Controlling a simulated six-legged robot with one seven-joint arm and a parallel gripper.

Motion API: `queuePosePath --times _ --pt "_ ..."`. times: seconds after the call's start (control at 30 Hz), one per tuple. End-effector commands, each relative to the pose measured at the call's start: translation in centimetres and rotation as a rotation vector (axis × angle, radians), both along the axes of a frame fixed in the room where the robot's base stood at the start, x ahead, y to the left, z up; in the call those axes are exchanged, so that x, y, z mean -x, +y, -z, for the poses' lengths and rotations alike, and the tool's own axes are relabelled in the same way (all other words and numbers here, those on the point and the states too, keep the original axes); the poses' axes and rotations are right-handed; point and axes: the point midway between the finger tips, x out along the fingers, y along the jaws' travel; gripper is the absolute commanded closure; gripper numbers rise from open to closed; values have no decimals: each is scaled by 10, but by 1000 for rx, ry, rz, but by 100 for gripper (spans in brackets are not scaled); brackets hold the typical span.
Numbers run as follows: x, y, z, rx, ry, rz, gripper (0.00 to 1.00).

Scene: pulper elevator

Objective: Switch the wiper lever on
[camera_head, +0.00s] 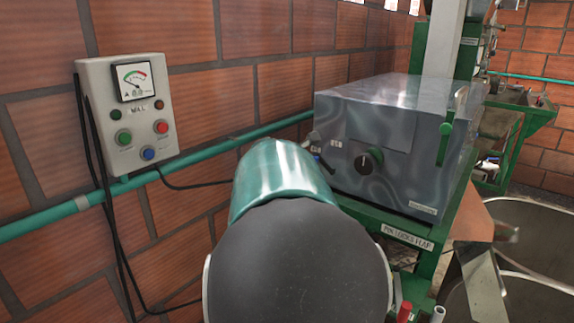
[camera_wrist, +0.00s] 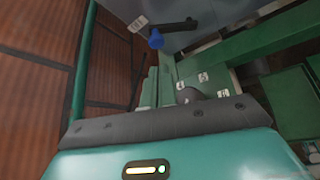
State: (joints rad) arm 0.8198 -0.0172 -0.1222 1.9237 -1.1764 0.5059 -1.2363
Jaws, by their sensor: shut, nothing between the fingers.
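A small black lever with a blue tip (camera_head: 318,159) sticks out of the left part of the grey metal machine box's front, beside a small label too small to read. I take it for the wiper lever. It also shows at the top of the wrist view (camera_wrist: 156,39), its black arm reaching right from the blue end. My gripper (camera_wrist: 190,95) is shut and empty at the lower middle of the wrist view, apart from the lever. Its fingers are mostly hidden behind its own teal and dark housing. In the head view my arm hides the gripper.
The grey box (camera_head: 375,115) also carries a black round knob (camera_head: 370,160) and a green handle (camera_head: 445,130). A control box (camera_head: 130,115) hangs on the brick wall at left, above a green pipe (camera_head: 45,224). Red-tipped (camera_head: 404,311) and white-tipped levers stand low at right. Round vats (camera_head: 530,215) are at far right.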

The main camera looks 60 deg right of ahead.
Motion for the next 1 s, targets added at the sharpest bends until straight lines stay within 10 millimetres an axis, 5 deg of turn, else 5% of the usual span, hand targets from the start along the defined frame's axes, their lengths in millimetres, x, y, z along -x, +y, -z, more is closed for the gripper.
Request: queuePosePath --times 0.33,1.0 --pt "-4 -48 26 -1 0 1 100" --pt "-5 -56 28 0 -8 0 100"
